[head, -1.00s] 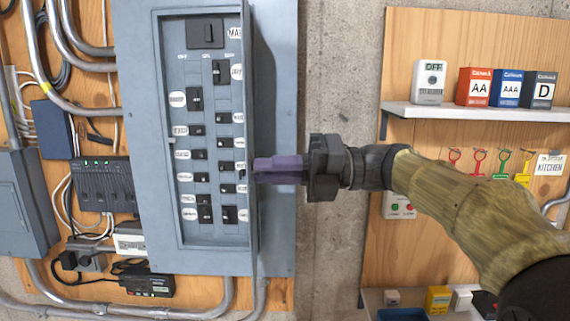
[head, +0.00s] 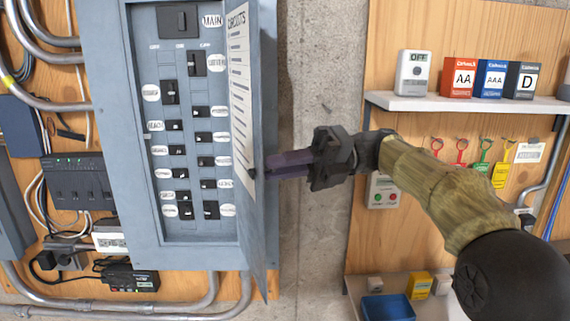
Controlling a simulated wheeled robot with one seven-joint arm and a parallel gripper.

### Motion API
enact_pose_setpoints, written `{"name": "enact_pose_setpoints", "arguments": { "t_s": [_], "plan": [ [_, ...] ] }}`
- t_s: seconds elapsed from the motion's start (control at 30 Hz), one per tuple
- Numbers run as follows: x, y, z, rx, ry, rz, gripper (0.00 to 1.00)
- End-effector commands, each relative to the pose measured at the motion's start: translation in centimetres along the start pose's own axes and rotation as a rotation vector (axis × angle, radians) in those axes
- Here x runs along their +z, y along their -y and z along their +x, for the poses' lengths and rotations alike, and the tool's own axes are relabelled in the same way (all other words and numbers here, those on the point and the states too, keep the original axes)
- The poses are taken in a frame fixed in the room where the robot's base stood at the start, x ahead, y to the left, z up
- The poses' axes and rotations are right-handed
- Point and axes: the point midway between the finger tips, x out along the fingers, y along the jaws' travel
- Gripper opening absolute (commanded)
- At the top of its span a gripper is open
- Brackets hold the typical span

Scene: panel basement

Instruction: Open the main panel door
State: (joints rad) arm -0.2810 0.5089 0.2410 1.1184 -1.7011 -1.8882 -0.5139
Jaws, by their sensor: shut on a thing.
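The grey main panel (head: 110,60) hangs on the wall left of centre in the head view, with rows of black breakers and white labels showing inside. Its door (head: 243,120) is hinged on the right and stands open, seen at a steep angle, with a "circuits" list on its inner face. My gripper (head: 275,165) is at the door's right side, at the lower middle of its height. Its purple fingers are shut on the door's edge or handle; the exact grip is partly hidden behind the door.
A plywood board on the right carries a shelf (head: 470,103) with battery boxes and a grey "OFF" device (head: 414,72). Coloured key tags hang below it. A blue bin (head: 388,307) sits at bottom right. Conduits (head: 120,308) run along the lower left.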

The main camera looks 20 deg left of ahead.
Motion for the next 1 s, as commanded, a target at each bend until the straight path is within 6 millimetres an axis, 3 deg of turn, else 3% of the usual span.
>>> {"name": "enact_pose_setpoints", "arguments": {
  "t_s": [0.17, 0.2, 0.3, 0.67, 1.0],
  "plan": [
    [0.0, 0.1, -0.1, -0.002, 0.001, 0.001, 0.0],
    [0.0, 0.1, -0.1, -0.002, 0.001, 0.001, 0.22],
    [0.0, 0.1, -0.1, -0.002, 0.001, 0.001, 0.36],
    [0.0, 0.1, -0.5, -0.002, 0.003, 0.0, 0.36],
    [0.0, 0.2, -5.5, -0.002, 0.005, 0.0, 0.36]
  ]
}}
